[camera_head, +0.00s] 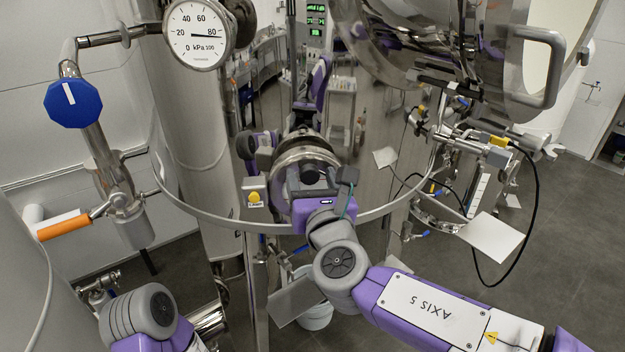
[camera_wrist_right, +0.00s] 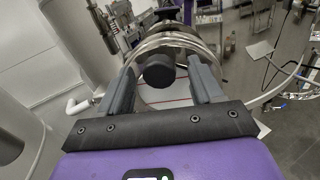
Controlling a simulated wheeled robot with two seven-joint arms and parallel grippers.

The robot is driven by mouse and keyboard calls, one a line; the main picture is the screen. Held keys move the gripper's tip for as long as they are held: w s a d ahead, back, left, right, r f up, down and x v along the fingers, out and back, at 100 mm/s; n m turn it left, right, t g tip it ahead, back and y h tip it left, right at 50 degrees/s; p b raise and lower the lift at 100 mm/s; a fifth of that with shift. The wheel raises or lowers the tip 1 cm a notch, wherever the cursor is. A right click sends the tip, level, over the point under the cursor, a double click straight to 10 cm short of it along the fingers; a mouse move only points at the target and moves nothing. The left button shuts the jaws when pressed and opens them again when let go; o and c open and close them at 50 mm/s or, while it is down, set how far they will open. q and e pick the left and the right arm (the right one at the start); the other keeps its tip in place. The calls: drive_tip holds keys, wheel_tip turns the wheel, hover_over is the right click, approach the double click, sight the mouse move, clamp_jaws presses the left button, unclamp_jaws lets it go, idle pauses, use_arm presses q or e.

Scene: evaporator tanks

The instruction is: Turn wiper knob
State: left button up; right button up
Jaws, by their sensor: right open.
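The wiper knob (camera_head: 310,173) is a small dark round knob at the centre of a round metal-rimmed sight glass (camera_head: 304,147) on the tank front. In the right wrist view the black knob (camera_wrist_right: 159,72) sits between the two grey fingers, with a gap on each side. My right gripper (camera_head: 319,184) is open in front of the sight glass, one finger on each side of the knob. How deep the knob lies between the fingers is hard to tell. My left gripper is not in view; only part of my left arm shows at the lower left.
A pressure gauge (camera_head: 199,35), a blue valve knob (camera_head: 73,104) and an orange handle (camera_head: 64,227) are on the left. A yellow button (camera_head: 254,198) is close left of my right gripper. A metal handle (camera_head: 540,68) and pipework with a black cable stand at the right.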

drive_tip(key=shift+c, duration=0.3)
drive_tip(key=c, duration=1)
drive_tip(key=shift+f+m+b, duration=0.2)
drive_tip(key=shift+m+b, duration=0.3)
drive_tip(key=shift+b, duration=0.45)
drive_tip(key=m+b, duration=0.6)
drive_tip(key=b, duration=0.1)
drive_tip(key=m+t+b, duration=0.1)
drive_tip(key=m+b, duration=0.5)
drive_tip(key=b, duration=0.2)
drive_tip(key=shift+a+f+m+h, duration=0.15)
drive_tip(key=shift+f+m+h, duration=0.05)
drive_tip(key=shift+m+h, duration=0.2)
drive_tip(key=m+b, duration=0.3)
drive_tip(key=m, duration=0.2)
drive_tip(key=shift+h, duration=0.3)
drive_tip(key=m+b, duration=0.2)
drive_tip(key=m, duration=0.3)
drive_tip(key=shift+r+h, duration=0.15)
drive_tip(key=shift+h, duration=0.15)
